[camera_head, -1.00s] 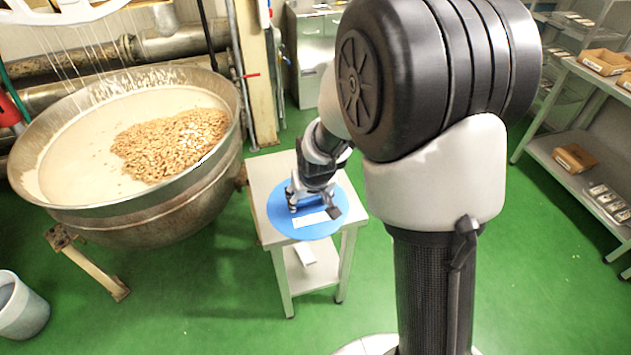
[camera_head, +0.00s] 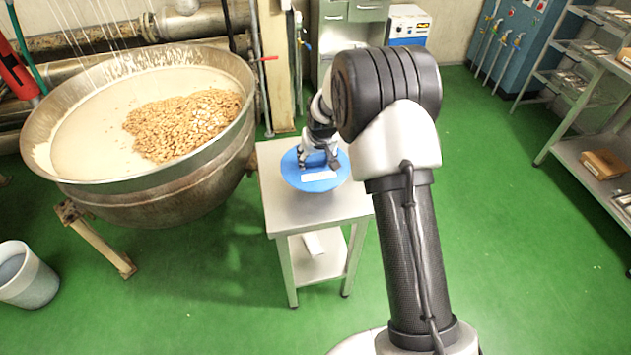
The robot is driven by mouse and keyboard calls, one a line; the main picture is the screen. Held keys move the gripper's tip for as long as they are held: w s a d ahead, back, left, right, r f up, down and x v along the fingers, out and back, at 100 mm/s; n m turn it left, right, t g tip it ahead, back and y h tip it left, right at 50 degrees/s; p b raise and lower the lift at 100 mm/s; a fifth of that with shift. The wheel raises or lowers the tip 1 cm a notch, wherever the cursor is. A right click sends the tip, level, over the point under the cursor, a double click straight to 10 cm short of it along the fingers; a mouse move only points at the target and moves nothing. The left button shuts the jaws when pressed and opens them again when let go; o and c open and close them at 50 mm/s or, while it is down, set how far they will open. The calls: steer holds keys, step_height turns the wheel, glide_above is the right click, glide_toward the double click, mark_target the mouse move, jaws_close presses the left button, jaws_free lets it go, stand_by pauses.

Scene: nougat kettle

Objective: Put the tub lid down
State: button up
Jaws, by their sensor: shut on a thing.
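The tub lid (camera_head: 296,180) is a round blue disc with a white label and a raised grip in its middle. It shows over the back part of the small steel table (camera_head: 290,215). My gripper (camera_head: 319,166) is above the lid's middle and shut on it. The fingers partly hide the lid's grip. The lid looks about level. I cannot tell whether its underside touches the table top or hangs a little above it.
A big kettle (camera_head: 215,165) of white mass and nuts stands left of the table. A grey tub (camera_head: 27,277) stands on the floor at far left. Shelves (camera_head: 590,155) stand at right. The table's front is bare. A white item lies on its lower shelf (camera_head: 325,262).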

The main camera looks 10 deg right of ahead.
step_height(320, 180, down, 9)
steer(key=shift+b, duration=1.05)
steer(key=shift+f, duration=0.15)
steer(key=o, duration=1.1)
steer(key=shift+c, duration=0.2)
